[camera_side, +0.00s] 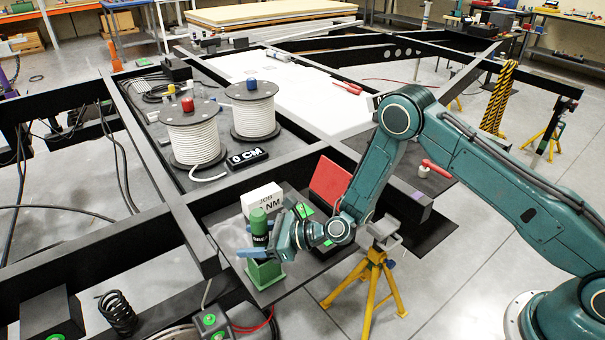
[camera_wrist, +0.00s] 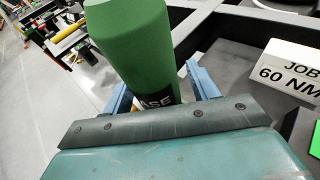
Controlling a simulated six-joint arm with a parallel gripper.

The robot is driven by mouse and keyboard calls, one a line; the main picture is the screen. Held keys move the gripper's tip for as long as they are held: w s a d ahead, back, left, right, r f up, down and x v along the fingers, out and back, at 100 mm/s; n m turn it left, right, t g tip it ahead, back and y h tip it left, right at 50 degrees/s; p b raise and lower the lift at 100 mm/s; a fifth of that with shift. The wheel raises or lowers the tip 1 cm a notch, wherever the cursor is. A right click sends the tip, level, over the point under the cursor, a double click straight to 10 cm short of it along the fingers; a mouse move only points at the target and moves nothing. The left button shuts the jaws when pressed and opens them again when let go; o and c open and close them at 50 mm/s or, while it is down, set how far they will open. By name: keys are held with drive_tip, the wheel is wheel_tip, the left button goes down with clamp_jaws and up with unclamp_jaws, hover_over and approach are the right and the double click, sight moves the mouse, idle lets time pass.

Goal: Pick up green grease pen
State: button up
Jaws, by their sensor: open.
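The green grease pen (camera_side: 258,221) stands upright in a green holder block (camera_side: 264,273) on a dark board. It has a green upper part and a black labelled band. My gripper (camera_side: 262,240) is open, with one blue finger on each side of the pen around its black band. In the wrist view the pen (camera_wrist: 135,45) rises between the two blue fingers (camera_wrist: 158,88). I cannot tell whether either finger touches it. Its lower end is hidden by the gripper body there and by the holder in the side view.
A white "JOB 60 NM" card (camera_wrist: 293,72) stands close by; it also shows in the side view (camera_side: 262,199). A red case (camera_side: 330,182) is to the right. Black chassis beams (camera_side: 190,232) surround the board. Two rope spools (camera_side: 192,135) stand farther back.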

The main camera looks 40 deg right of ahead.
clamp_jaws()
drive_tip(key=shift+r, duration=0.2)
wheel_tip(320, 180, up, 20)
idle(1.0)
drive_tip(key=shift+f, duration=0.1)
idle(0.5)
